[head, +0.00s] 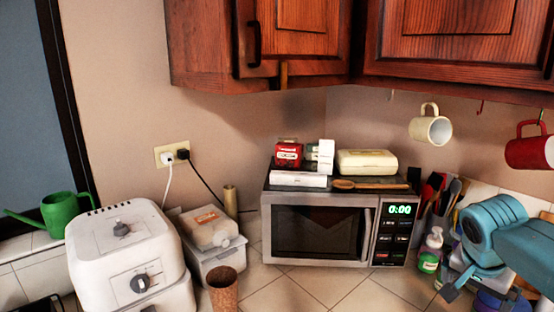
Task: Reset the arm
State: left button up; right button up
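My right arm, blue-grey, comes in from the right edge and bends downward in front of the utensils and bottles beside the microwave. A small dark tip, which seems to be part of my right gripper (450,292), shows at its lower end. The fingers are too small and too hidden to tell whether they are open or shut, and I see nothing held there. My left arm and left gripper are not in view.
A silver microwave (318,232) stands in the corner with boxes and a wooden spoon on top. A white fryer-like appliance (122,250) and a brown cup (223,290) stand left. A white mug (430,127) and red mug (530,148) hang below wooden cabinets (455,45). Tiles before the microwave look clear.

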jog(key=s+a+f+n+y, duration=0.1)
jog(key=a+f+n+y, duration=0.1)
jog(key=a+f, duration=0.6)
jog(key=a+f+n+g+y, duration=0.1)
jog(key=a+f+n+y, duration=0.2)
jog(key=f, duration=0.8)
jog(key=s+a+f+n+y, duration=0.1)
jog(key=a+f+n, duration=0.1)
jog(key=a+f, duration=0.6)
jog(key=s+a+f+n+y, duration=0.1)
jog(key=s+a+f, duration=0.2)
jog(key=s+f, duration=0.4)
jog(key=s+a+f+n+g, duration=0.1)
jog(key=s+a+f, duration=0.3)
jog(key=s+f, duration=0.4)
jog(key=s, duration=0.3)
jog(key=shift+a+y, duration=0.25)
jog(key=shift+y, duration=0.15)
